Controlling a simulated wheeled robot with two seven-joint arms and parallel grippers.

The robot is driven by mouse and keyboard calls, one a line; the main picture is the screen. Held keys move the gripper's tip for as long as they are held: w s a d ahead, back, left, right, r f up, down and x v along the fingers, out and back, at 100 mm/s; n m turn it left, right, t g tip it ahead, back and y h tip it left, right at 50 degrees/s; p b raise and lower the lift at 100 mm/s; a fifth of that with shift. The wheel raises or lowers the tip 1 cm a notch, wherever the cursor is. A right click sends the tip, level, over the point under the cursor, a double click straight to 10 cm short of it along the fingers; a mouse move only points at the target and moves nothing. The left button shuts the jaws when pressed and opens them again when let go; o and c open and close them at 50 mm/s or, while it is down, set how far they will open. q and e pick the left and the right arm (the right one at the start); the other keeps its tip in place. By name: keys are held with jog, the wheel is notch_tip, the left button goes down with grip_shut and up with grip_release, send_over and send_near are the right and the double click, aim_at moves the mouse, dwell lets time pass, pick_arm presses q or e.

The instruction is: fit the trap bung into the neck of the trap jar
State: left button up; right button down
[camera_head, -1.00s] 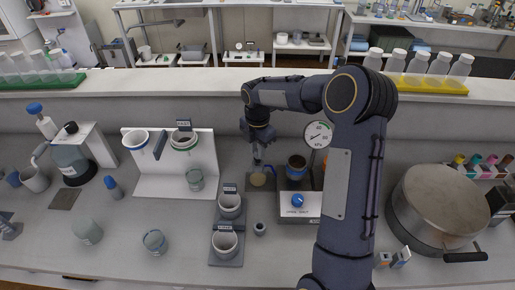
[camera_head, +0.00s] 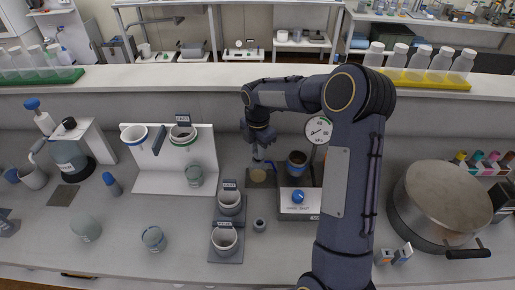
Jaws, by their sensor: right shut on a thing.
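My right gripper (camera_head: 259,153) points down over a dark square mat in the middle of the bench. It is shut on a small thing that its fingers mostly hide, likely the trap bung. Just below the fingertips is a round, pale beige-topped thing (camera_head: 257,176) on the mat, likely the trap jar; its neck cannot be made out. A blue tube (camera_head: 272,166) curves beside the fingertips toward the pump unit. I cannot tell whether the held thing touches the jar. My left gripper is out of view.
The pump unit (camera_head: 299,205) with a blue knob and a dark-filled cup stands close on the right, a dial gauge (camera_head: 318,130) behind it. Labelled cups (camera_head: 229,200) stand in front on the left. A large lidded pot (camera_head: 440,205) is far right.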

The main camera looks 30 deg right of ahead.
jog(key=shift+f, duration=0.3)
jog(key=c, duration=1.2)
grip_release()
jog(key=shift+o, duration=0.2)
